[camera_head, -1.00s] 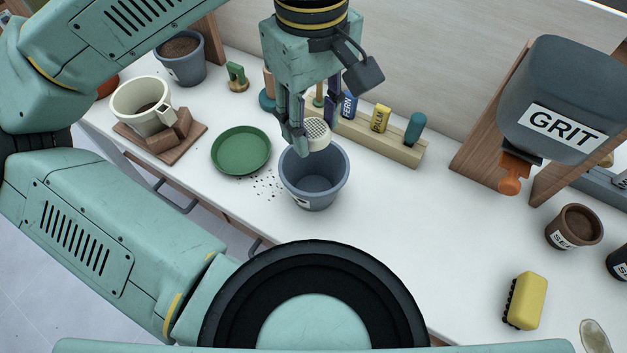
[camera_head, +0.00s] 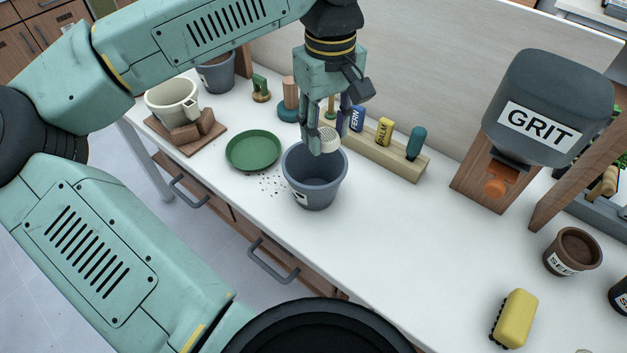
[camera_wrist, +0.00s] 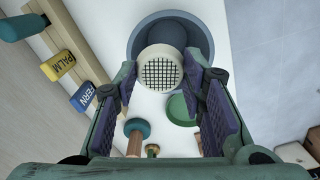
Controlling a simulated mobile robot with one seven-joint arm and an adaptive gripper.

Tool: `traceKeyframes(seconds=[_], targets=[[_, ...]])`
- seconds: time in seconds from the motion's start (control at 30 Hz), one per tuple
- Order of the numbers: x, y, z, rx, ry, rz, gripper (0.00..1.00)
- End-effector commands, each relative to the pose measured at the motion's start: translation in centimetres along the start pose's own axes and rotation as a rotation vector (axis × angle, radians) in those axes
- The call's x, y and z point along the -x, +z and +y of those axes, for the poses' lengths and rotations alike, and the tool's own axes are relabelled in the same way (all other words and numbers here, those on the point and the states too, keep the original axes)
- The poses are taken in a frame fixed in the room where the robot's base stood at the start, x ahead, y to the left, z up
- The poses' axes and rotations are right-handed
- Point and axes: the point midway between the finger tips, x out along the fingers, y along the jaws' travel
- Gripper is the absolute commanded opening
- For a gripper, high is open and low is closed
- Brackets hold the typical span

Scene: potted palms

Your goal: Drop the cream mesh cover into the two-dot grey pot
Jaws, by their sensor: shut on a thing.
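The cream mesh cover (camera_head: 327,141) is a short round cap with a dark grid on its face. My gripper (camera_head: 325,133) is shut on it and holds it above the back part of the grey pot's opening. The grey pot (camera_head: 314,192) stands upright on the white bench, with a white label low on its left front whose marks are too small to read. In the wrist view the cover (camera_wrist: 160,72) sits between the fingertips (camera_wrist: 162,78), mesh face to the camera, overlapping the near rim of the pot (camera_wrist: 136,40). The pot's visible inside looks empty.
A green saucer (camera_head: 253,150) and dark crumbs lie left of the pot. A wooden marker rack (camera_head: 385,160) stands close behind it on the right. Another grey pot (camera_head: 216,73) and a cream cup (camera_head: 172,102) are farther left.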

Motion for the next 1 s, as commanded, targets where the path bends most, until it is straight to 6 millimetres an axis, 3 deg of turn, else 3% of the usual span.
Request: traceKeyframes(seconds=[0.4, 0.73, 0.77, 1.0], targets=[[-4.8, 0.0, 0.0, 0.001, -0.001, 0.001, 0.23], [-5.1, 0.1, 0.0, 0.000, 0.000, 0.001, 0.23], [-5.1, 0.1, 0.0, 0.000, 0.000, 0.001, 0.39], [-5.1, 0.1, 0.0, 0.000, 0.000, 0.001, 0.55]])
